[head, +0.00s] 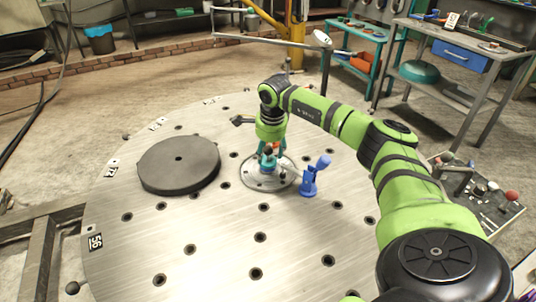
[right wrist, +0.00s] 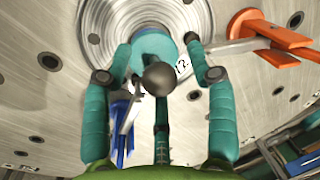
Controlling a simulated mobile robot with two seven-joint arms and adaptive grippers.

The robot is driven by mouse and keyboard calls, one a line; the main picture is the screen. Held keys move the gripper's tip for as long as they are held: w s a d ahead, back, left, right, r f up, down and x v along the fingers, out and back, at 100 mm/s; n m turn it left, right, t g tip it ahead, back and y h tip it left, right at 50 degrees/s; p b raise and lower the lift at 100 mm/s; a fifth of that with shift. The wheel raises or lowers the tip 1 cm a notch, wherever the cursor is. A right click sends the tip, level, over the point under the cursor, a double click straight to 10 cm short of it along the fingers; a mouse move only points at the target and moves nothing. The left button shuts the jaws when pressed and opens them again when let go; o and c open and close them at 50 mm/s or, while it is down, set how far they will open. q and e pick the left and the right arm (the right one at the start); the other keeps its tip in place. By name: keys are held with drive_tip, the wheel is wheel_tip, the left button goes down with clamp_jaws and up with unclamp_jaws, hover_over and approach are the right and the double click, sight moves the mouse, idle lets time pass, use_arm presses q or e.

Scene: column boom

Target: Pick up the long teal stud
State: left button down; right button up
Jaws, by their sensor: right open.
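The teal stud (head: 268,163) stands on a round metal plate (head: 256,182) on the big steel table, partly hidden under my right gripper. In the right wrist view its round teal part (right wrist: 154,45) shows over the ringed plate, with a dark ball (right wrist: 160,78) in front of it. My right gripper (head: 270,150) points down over the stud. Its teal fingers are spread apart in the right wrist view (right wrist: 158,52), left and right of the stud. I cannot tell whether they touch it. My left gripper is out of view.
A blue clamp (head: 312,177) stands right of the stud, close to the gripper. An orange clamp (right wrist: 275,40) is on the other side, near the right finger. A dark round disc (head: 178,165) lies on the table (head: 215,235) at left. The front of the table is clear.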

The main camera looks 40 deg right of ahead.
clamp_jaws()
drive_tip(key=shift+r, duration=0.1)
drive_tip(key=shift+d+r, duration=0.1)
drive_tip(key=shift+r, duration=0.45)
wheel_tip(320, 180, up, 17)
idle(0.3)
drive_tip(key=shift+f, duration=0.15)
